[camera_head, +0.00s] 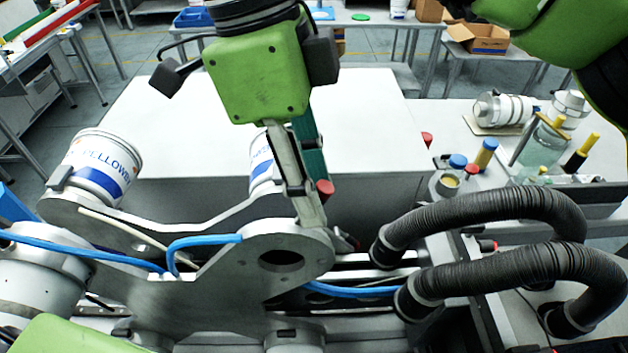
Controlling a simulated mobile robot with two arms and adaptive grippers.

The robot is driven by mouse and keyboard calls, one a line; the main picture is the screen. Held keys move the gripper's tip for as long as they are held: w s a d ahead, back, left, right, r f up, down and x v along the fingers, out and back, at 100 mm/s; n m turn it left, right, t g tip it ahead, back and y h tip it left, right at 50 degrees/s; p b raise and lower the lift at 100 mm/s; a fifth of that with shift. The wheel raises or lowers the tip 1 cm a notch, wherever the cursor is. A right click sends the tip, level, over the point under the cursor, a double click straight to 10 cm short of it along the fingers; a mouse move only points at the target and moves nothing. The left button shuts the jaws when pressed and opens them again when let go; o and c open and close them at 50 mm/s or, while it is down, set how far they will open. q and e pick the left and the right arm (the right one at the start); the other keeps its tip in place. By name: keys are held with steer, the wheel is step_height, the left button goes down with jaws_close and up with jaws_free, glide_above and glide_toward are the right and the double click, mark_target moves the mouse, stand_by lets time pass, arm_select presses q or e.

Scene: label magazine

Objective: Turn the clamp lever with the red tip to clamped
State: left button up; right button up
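My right gripper (308,212) points down in the middle of the head view, below its green housing. One grey finger shows clearly; the other cannot be made out, so its opening is unclear. A small red tip (325,187) shows just right of the finger, near the grey machine plate; it looks like the clamp lever's tip. The lever's arm and pivot are mostly hidden behind the finger and a teal part. Whether the finger touches the tip cannot be told. My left gripper is not in view.
Blue hoses (85,250) cross the grey machine plate (200,292). Two black corrugated hoses (500,212) arch at the right. Labelled white cans (104,165) stand at the left. Other red-topped parts (427,139) stand farther right. A broad white surface (160,125) lies behind.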

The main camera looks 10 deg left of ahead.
steer(key=shift+a, duration=0.1)
steer(key=shift+r, duration=0.3)
steer(key=v, duration=0.7)
steer(key=shift+a+f, duration=0.1)
steer(key=shift+f, duration=0.05)
stand_by(0.3)
